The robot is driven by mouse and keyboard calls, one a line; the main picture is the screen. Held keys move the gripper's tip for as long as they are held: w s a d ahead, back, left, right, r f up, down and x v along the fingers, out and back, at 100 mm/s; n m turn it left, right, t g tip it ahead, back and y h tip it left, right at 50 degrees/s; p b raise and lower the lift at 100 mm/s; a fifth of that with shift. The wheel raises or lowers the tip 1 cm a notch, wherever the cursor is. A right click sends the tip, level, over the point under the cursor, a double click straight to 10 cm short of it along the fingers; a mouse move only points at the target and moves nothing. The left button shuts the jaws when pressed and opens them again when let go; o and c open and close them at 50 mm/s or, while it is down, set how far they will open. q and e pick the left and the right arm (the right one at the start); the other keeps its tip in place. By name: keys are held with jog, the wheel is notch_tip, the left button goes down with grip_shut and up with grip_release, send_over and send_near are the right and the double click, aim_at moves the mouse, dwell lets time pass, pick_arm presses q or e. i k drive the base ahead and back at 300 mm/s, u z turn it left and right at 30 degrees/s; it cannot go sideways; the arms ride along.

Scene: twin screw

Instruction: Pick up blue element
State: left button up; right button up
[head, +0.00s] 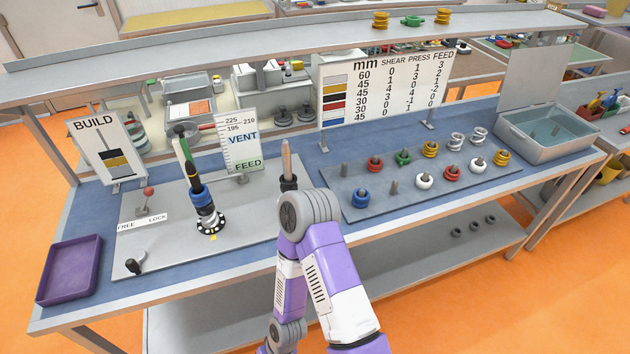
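A blue ring (361,198) sits at the front left of the grey peg plate (440,192), around the foot of a short peg. A second blue piece (200,195) is on the stack of dark parts on the left post, which stands upright on a black-and-white dial (210,224). A purple and white arm of mine rises from the bottom middle, its grey joint in front of the space between the left panel and the peg plate. No fingers of either gripper show.
Red, green, yellow, white and silver rings share the peg plate. A pointed tan rod (286,158) stands behind my arm. A purple tray (70,270) lies at left, a grey bin (548,147) at right. Signs and an overhead shelf (290,40) stand behind.

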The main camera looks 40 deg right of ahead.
aim_at(360, 203)
jog(key=z, duration=1.25)
